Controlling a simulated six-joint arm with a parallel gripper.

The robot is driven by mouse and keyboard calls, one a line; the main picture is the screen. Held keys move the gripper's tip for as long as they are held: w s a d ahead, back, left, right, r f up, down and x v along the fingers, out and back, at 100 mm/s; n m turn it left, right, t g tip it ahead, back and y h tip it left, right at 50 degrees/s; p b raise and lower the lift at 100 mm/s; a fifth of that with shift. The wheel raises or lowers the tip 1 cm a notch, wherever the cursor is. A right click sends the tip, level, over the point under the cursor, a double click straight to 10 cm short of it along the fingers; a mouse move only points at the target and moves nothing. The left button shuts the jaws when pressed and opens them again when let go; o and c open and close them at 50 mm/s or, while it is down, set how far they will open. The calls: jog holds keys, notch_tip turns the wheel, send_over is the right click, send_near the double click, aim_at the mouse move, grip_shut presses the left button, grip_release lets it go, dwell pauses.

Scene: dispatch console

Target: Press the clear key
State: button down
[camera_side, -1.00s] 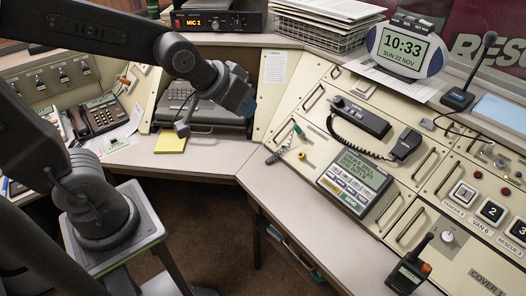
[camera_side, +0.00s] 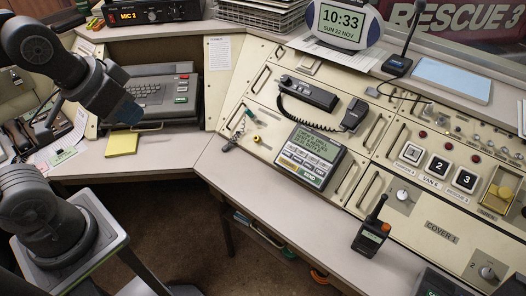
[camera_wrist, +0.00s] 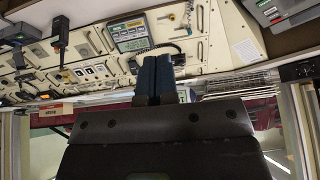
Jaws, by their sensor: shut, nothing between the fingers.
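The message unit (camera_side: 308,157) with a green text display and rows of small keys lies on the sloped console. Its key labels are too small to read, so I cannot tell which is the clear key. The unit also shows in the wrist view (camera_wrist: 129,34), upside down, beyond my fingertips. My gripper (camera_side: 127,113) hangs at the left, in front of the grey keyboard terminal, well away from the message unit. Its blue fingers are together and empty, seen also in the wrist view (camera_wrist: 158,76).
A corded handset (camera_side: 309,94) lies above the message unit. A handheld radio (camera_side: 371,238) stands on the front ledge. The keyboard terminal (camera_side: 168,90) has coloured keys; a yellow pad (camera_side: 122,144) lies before it. Numbered buttons (camera_side: 438,165) sit to the right. The ledge between is mostly clear.

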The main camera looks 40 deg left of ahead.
aim_at(288, 163)
jog(key=w+f+m+y, duration=0.15)
jog(key=w+m, duration=0.25)
jog(key=w, duration=0.4)
jog(key=w+d+f+m+t+h, duration=0.1)
jog(key=w+d+f+m, duration=1.1)
jog(key=w+f+m, duration=0.1)
notch_tip(288, 163, down, 3)
jog(key=shift+w+d+r+m, duration=0.15)
jog(key=shift+w+d+m, duration=0.2)
jog(key=shift+w, duration=0.4)
jog(key=shift+h, duration=0.25)
jog(key=x, duration=1.4)
